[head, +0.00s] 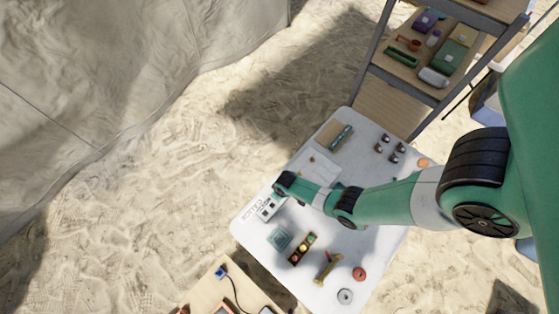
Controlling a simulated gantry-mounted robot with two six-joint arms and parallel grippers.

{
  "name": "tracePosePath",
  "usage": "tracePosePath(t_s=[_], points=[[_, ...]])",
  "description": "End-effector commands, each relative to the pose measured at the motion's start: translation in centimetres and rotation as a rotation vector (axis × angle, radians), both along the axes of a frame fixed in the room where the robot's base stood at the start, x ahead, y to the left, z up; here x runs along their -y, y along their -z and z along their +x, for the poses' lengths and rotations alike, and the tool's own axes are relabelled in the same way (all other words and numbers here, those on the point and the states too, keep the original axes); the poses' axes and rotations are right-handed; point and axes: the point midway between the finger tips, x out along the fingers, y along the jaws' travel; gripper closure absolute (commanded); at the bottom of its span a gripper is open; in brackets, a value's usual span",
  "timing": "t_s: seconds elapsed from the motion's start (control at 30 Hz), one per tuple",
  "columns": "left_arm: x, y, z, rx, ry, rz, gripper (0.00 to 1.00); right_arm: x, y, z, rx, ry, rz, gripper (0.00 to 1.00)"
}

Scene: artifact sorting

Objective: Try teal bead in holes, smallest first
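My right arm comes in from the right and reaches across the white table (375,262). Its dark wrist end is over the left part of the table, beside a small white card with dark square marks (268,207). The fingers are hidden or too small to make out. I cannot pick out the teal bead or any holes with certainty. A dark tray (302,249) with several small coloured round pieces lies below the arm. A teal square piece (279,238) lies to its left. My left gripper is not in view.
A brass-coloured piece (328,266), an orange disc (359,274) and a grey ring (345,296) lie near the table's lower edge. Several small brown pieces (383,147) and a tan board (326,133) are at the far end. A loaded shelf (402,88) stands behind.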

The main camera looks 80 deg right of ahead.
Motion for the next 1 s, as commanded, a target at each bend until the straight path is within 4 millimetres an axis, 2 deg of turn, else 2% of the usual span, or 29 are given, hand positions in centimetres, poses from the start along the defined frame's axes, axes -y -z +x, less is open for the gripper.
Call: tracePosePath(t_s=[0.17, 0.2, 0.37, 0.57, 0.73, 1.0], points=[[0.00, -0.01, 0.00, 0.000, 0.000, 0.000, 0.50, 0.00, -0.01, 0.00, 0.000, 0.000, 0.000, 1.00], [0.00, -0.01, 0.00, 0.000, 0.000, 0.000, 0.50, 0.00, -0.01, 0.00, 0.000, 0.000, 0.000, 0.73], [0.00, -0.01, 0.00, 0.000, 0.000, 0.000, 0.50, 0.00, -0.01, 0.00, 0.000, 0.000, 0.000, 0.44], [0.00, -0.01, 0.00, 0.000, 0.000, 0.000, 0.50, 0.00, -0.01, 0.00, 0.000, 0.000, 0.000, 0.43], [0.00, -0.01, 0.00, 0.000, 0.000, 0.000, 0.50, 0.00, -0.01, 0.00, 0.000, 0.000, 0.000, 0.18], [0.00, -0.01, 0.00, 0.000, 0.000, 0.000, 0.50, 0.00, -0.01, 0.00, 0.000, 0.000, 0.000, 0.18]])
